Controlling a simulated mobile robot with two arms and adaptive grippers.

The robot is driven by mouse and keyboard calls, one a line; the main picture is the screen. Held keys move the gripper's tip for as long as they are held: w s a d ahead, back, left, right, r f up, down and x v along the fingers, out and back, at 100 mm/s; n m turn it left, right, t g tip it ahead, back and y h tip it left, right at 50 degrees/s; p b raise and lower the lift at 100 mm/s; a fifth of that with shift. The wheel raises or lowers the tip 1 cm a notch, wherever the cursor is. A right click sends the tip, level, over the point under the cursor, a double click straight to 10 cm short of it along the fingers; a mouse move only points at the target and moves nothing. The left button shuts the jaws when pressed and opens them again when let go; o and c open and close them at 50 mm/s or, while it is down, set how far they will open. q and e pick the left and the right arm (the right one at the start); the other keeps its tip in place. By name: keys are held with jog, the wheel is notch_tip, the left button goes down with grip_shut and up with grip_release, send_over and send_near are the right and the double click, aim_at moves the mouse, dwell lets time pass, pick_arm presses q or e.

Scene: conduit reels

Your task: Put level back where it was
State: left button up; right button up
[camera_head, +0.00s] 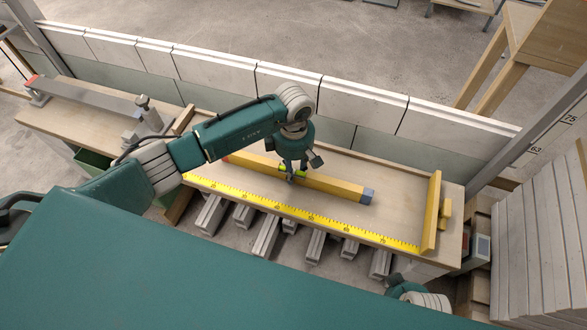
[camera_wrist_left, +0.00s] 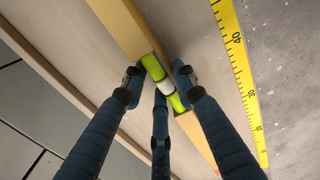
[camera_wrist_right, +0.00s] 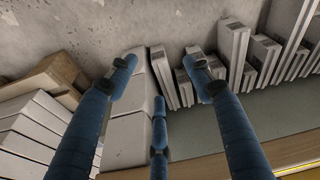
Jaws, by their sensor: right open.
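The level (camera_head: 335,187) is a long yellow bar with a grey-blue right end, along the bench. Its lime-green middle with a pale centre (camera_wrist_left: 168,84) shows in the left wrist view. My left gripper (camera_head: 292,174) comes from above at the middle of the level. Its fingers (camera_wrist_left: 158,78) stand on both sides of the bar, closed in on it. I cannot tell whether the bar touches the bench top. My right gripper (camera_wrist_right: 160,65) is open and empty, off the bench's front right; only part of it shows in the head view (camera_head: 405,287).
A yellow measuring tape (camera_head: 300,213) runs along the front edge of the bench (camera_head: 400,205). A yellow upright stop (camera_head: 432,212) stands at the bench's right end. Grey conduit lengths (camera_head: 267,236) stick out below. A low white wall (camera_head: 290,85) runs behind.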

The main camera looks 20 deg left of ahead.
aim_at(294, 167)
pick_arm(q)
jog(key=o, duration=0.4)
pick_arm(e)
jog(key=shift+r, duration=0.2)
jog(key=shift+w, duration=0.1)
pick_arm(q)
jog(key=shift+w+r+p, duration=0.1)
jog(key=shift+r+p, duration=0.25)
jog(key=shift+r, duration=0.55)
notch_tip(294, 167, up, 11)
jog(key=shift+f+p, duration=0.2)
jog(key=shift+p, duration=0.35)
pick_arm(e)
notch_tip(294, 167, down, 6)
jog(key=s, duration=0.2)
jog(key=shift+s+d, duration=0.2)
jog(key=shift+s, duration=0.05)
